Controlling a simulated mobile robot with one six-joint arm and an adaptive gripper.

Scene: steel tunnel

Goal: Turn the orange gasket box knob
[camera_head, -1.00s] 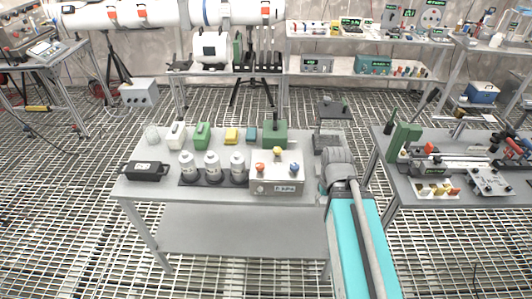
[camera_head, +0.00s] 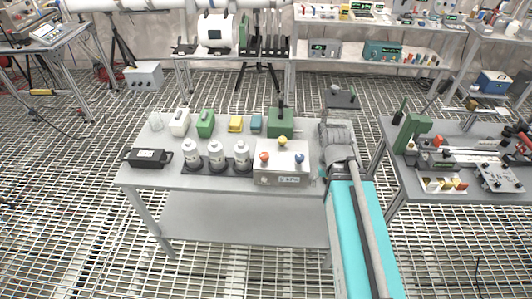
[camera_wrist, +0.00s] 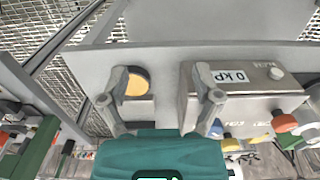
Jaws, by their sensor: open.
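In the wrist view, my gripper (camera_wrist: 160,76) is open, with two grey fingers spread apart. A round orange-yellow knob (camera_wrist: 137,83) on a small grey box (camera_wrist: 132,107) lies just inside the left finger; I cannot tell whether they touch. The right finger overlaps the left part of a larger grey box (camera_wrist: 245,85) with a "0 kP" label. That box carries an orange knob (camera_wrist: 283,122) and a blue knob (camera_wrist: 217,128). In the head view, the labelled box (camera_head: 280,178) has orange, yellow and blue knobs; my arm hides the gripper and the small box.
On the grey table (camera_head: 215,184) stand several white cylinders (camera_head: 215,155), a black case (camera_head: 147,157) and a green block (camera_head: 281,122). A second table (camera_head: 430,193) with tools and a green stand is on the right. Grating floor lies clear at the front left.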

